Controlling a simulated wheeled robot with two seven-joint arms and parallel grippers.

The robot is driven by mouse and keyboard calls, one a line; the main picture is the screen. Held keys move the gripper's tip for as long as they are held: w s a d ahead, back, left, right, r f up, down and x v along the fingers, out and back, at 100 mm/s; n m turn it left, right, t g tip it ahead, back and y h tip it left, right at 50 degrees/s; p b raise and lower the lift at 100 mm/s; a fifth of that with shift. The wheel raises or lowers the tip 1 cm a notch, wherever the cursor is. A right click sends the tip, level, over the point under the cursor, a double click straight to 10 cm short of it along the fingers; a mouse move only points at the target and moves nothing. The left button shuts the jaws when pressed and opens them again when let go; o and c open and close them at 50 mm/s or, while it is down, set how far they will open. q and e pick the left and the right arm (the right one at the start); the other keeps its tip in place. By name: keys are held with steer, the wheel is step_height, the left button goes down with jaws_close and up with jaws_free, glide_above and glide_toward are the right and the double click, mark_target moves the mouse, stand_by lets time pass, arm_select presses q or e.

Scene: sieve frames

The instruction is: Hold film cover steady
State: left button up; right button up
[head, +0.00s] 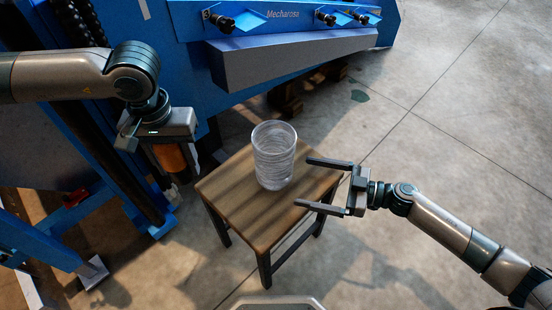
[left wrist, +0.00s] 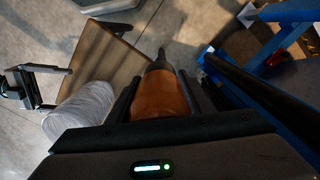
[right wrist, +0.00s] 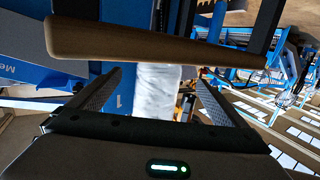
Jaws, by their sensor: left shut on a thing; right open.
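The film cover (head: 274,158) is a translucent, whitish wrapped cylinder standing upright on a wooden stool (head: 225,190). It also shows in the left wrist view (left wrist: 80,115) and between my fingers in the right wrist view (right wrist: 157,92). My right gripper (head: 305,181) is open, its fingers pointing left toward the film cover's right side, seemingly just short of it. My left gripper (head: 172,152) is shut on an orange-brown handle with a dark tip (left wrist: 160,92), held in the air left of the film cover. The rest of that tool is hidden by the gripper.
A large blue machine (head: 275,24) with a grey ledge (head: 295,58) and black knobs stands behind the stool. Blue frame beams (head: 35,240) stand at the left. Open concrete floor (head: 460,110) lies to the right. A pale rim (head: 280,302) shows at the bottom edge.

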mark_target(293, 184)
arm_select(q)
steer(key=shift+f, duration=0.1)
arm_select(e)
steer(key=shift+w+a, duration=0.2)
steer(key=shift+a, duration=0.45)
arm_select(q)
steer(key=shift+f+b, duration=0.4)
steer(key=shift+b, duration=0.1)
arm_select(e)
steer(key=x, duration=0.4)
arm_select(q)
steer(key=shift+r+p, duration=0.8)
arm_select(e)
steer(key=x, duration=0.2)
steer(key=shift+w+a, duration=0.1)
steer(key=shift+a, duration=0.25)
arm_select(q)
steer(key=shift+r, duration=0.2)
arm_select(e)
steer(key=shift+w+a+f, duration=0.15)
steer(key=shift+w+a, duration=0.05)
steer(key=shift+a, duration=0.5)
steer(key=c, duration=0.8)
steer(key=shift+o, duration=0.3)
steer(key=c, duration=1.2)
steer(key=shift+o, duration=0.2)
